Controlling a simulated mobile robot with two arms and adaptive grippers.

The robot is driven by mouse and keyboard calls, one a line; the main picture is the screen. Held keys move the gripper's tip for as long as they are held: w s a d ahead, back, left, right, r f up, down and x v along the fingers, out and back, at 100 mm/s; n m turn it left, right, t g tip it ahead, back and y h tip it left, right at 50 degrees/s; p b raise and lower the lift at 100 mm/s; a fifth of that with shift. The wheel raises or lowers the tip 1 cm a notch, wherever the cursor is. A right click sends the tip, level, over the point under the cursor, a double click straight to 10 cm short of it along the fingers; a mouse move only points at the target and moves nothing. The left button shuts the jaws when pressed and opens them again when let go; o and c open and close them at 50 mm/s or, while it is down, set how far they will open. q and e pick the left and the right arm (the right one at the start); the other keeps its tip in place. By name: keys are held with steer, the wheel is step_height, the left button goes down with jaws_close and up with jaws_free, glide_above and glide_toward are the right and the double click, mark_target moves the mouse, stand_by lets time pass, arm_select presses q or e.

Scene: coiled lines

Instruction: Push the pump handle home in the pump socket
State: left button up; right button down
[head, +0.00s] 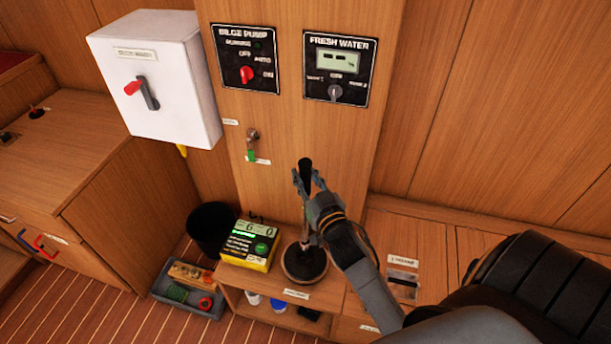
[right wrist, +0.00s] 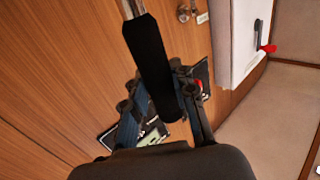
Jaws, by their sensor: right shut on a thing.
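The pump handle (head: 306,168) has a black grip on top and a thin metal rod below it. My right gripper (head: 309,182) is shut around the black grip and holds the handle nearly upright above the pump socket. The right wrist view shows the black grip (right wrist: 150,62) between the fingers and the bare metal rod running out past its end. The pump socket sits in the round dark pump base (head: 304,266) on the low wooden bench. My arm partly covers the rod, so I cannot tell how its lower end sits in the socket. My left gripper is not in view.
A yellow-and-black box (head: 248,246) stands close left of the pump base. A black bucket (head: 210,226) and a grey tray (head: 186,296) stand further left. A white switch box (head: 158,82) and a small tap (head: 252,142) are on the wall. A dark seat (head: 545,275) is at right.

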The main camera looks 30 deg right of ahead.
mark_target(308, 193)
steer(key=shift+f+b, duration=1.95)
steer(key=shift+f, duration=0.8)
steer(key=shift+r, duration=0.15)
steer(key=shift+r+p, duration=0.3)
steer(key=shift+p, duration=0.65)
stand_by(0.3)
steer(key=shift+f+b, duration=0.3)
steer(key=shift+f, duration=0.15)
stand_by(0.4)
steer(key=shift+r, duration=0.2)
steer(key=shift+r+p, duration=0.25)
steer(key=shift+p, duration=0.75)
stand_by(0.8)
